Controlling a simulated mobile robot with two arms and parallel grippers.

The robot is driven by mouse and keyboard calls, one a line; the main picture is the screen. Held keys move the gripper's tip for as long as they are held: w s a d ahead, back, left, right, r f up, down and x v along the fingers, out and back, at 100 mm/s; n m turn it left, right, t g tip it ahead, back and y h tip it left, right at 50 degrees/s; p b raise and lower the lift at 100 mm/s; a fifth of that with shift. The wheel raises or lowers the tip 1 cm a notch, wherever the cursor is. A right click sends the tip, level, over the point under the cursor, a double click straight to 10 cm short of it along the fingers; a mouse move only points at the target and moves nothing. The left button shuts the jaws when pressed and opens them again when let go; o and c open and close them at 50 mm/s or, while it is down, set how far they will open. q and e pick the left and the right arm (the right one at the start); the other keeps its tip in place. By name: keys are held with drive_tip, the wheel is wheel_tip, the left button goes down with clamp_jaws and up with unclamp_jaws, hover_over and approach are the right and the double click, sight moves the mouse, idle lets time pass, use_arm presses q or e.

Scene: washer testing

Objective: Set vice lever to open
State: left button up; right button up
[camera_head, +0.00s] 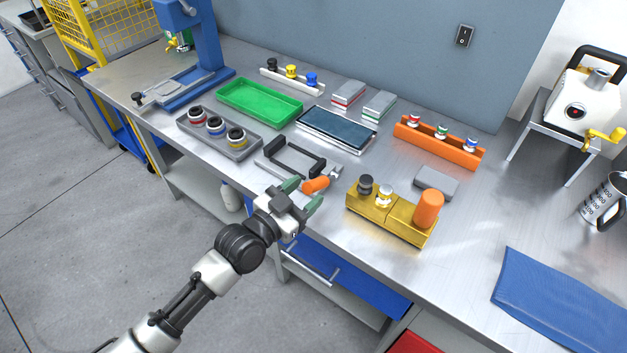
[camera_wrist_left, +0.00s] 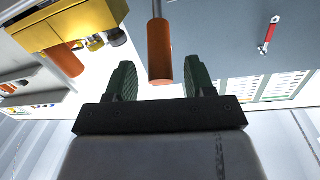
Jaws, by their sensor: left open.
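The vice lever appears to be the orange handle (camera_head: 315,184) with a metal end, at the front of the bench beside a grey piece with black bars (camera_head: 296,157). My left gripper (camera_head: 302,196) is open at the near side of this handle, its green-padded fingers pointing toward it. In the left wrist view the orange handle (camera_wrist_left: 159,52) on its metal rod shows in the gap between the open fingers (camera_wrist_left: 160,78). Whether the fingers touch it cannot be told. My right gripper is in neither view.
A yellow block (camera_head: 385,215) with knobs and an orange cylinder (camera_head: 429,208) stands close to the right of the gripper. Left are a grey tray of rings (camera_head: 250,149) and a green tray (camera_head: 259,102). A dark-topped flat case (camera_head: 337,129) lies behind.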

sight(313, 185)
use_arm(q)
drive_tip(key=shift+x, duration=1.55)
drive_tip(key=shift+c, duration=0.2)
clamp_jaws()
